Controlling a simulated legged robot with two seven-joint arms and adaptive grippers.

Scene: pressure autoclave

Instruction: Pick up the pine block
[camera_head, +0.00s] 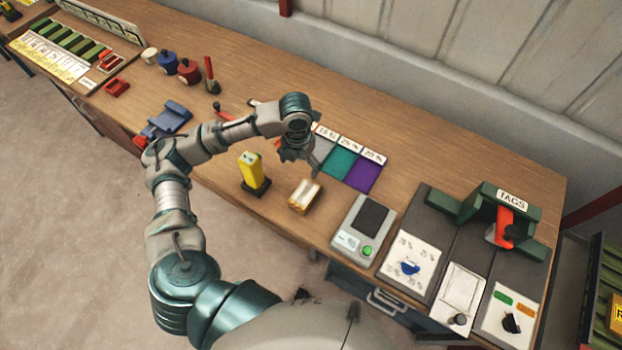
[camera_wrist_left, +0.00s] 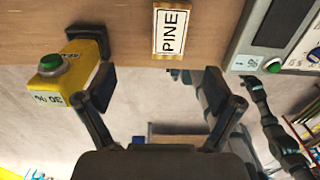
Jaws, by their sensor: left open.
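The pine block (camera_head: 304,195) is a small pale wooden block lying near the front edge of the bench. In the left wrist view, its PINE label (camera_wrist_left: 171,31) shows at the top centre, beyond the fingertips. My left gripper (camera_head: 306,166) is above and just behind the block in the head view. In the left wrist view, my left gripper (camera_wrist_left: 158,88) has its fingers wide apart with nothing between them. The block lies roughly in line with the gap, apart from both fingers. My right gripper does not show clearly in either view.
A yellow meter (camera_head: 254,172) with a green button stands close left of the block. A grey device with a dark screen (camera_head: 353,228) is close right. Coloured mats (camera_head: 340,161) lie behind. The TAGS station (camera_head: 497,217) is farther right. Bare bench lies behind the mats.

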